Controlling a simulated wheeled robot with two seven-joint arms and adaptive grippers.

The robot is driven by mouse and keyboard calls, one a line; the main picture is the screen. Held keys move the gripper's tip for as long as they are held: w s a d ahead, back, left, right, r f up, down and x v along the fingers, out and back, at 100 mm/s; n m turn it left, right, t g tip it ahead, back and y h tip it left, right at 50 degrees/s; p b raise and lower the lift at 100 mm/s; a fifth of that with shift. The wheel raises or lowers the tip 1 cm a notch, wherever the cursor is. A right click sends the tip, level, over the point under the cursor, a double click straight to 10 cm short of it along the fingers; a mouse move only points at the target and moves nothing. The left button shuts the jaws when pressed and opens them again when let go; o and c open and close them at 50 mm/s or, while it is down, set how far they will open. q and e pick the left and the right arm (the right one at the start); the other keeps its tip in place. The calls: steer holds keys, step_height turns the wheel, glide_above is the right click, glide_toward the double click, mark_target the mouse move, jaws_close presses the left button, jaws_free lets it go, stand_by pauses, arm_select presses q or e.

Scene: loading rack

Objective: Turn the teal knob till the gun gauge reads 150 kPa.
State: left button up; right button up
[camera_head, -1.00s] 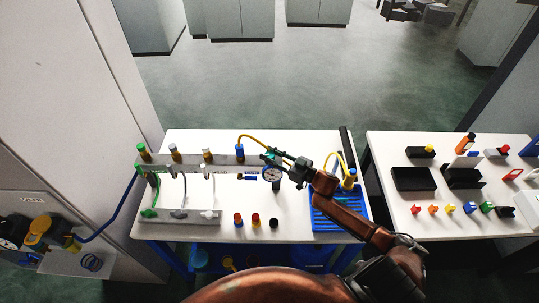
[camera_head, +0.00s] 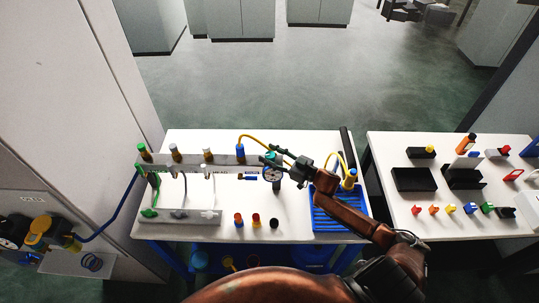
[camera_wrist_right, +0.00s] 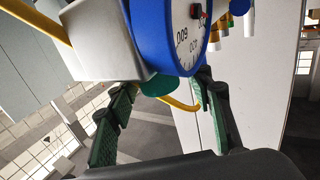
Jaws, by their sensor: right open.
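The gun gauge (camera_head: 272,174) has a white dial and blue rim and stands at the right end of the grey rail. In the right wrist view the blue-rimmed gauge (camera_wrist_right: 168,35) is close, turned partly away. Some numerals show, but I cannot read the needle. The teal knob (camera_wrist_right: 158,86) shows below the gauge body, and in the head view (camera_head: 270,157) it is small. My right gripper (camera_head: 282,163) is open and just right of the gauge. In its wrist view its fingers (camera_wrist_right: 167,82) are spread either side of the knob, apparently not touching it. My left gripper is not in view.
A yellow hose (camera_head: 262,143) arches over the gauge area. The grey rail (camera_head: 200,169) carries several coloured fittings. A blue tray (camera_head: 335,222) lies under my right arm. Loose caps (camera_head: 256,219) stand on the white table in front. A second table (camera_head: 450,230) is at right.

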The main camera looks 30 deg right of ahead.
mark_target(270, 154)
steer(key=shift+r, duration=0.15)
step_height(270, 154, up, 10)
steer(key=shift+f, duration=0.1)
stand_by(0.4)
stand_by(0.3)
